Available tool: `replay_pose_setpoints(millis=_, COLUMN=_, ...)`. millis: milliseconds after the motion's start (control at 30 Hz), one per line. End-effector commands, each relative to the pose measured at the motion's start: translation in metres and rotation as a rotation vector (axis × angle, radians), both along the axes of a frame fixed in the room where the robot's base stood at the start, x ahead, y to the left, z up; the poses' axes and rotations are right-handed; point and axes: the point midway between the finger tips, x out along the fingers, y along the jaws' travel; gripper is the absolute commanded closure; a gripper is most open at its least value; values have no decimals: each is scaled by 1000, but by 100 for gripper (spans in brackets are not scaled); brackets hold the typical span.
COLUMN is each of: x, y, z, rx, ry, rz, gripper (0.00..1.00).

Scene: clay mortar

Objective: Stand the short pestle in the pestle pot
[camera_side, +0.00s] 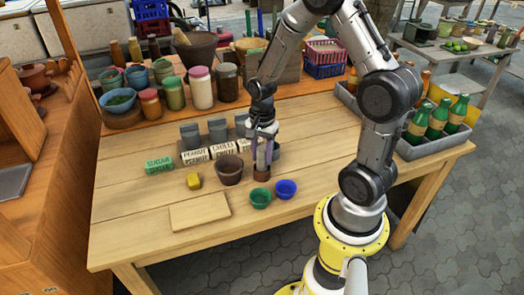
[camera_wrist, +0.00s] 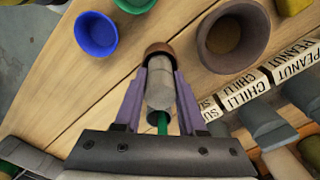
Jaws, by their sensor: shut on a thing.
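My gripper (camera_side: 263,165) is shut on the short pestle, pointing down just right of the brown clay mortar (camera_side: 229,170). In the wrist view the purple fingers (camera_wrist: 160,72) clasp the grey pestle (camera_wrist: 160,92) on both sides. A reddish-brown round piece (camera_wrist: 159,48) shows at the pestle's lower end, just past the fingertips; I cannot tell whether it is the pestle's own head or a small pot around it. The mortar also shows in the wrist view (camera_wrist: 206,32), upright and apart from the pestle. I cannot pick out the pestle pot with certainty.
A green bowl (camera_side: 260,198) and a blue bowl (camera_side: 286,190) stand in front of my gripper. Label blocks (camera_side: 195,157) and grey containers stand behind the mortar.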

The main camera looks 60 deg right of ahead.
Motion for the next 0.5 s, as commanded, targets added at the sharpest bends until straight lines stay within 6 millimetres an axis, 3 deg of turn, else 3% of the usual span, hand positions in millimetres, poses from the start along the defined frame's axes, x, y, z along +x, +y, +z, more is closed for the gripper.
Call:
replay_pose_setpoints(millis=367, x=0, y=0, z=-2, rx=0, ry=0, rz=0, gripper=100)
replay_pose_setpoints(millis=400, x=0, y=0, z=-2, rx=0, ry=0, rz=0, gripper=55)
replay_pose_setpoints(millis=500, x=0, y=0, z=-2, rx=0, ry=0, rz=0, gripper=37)
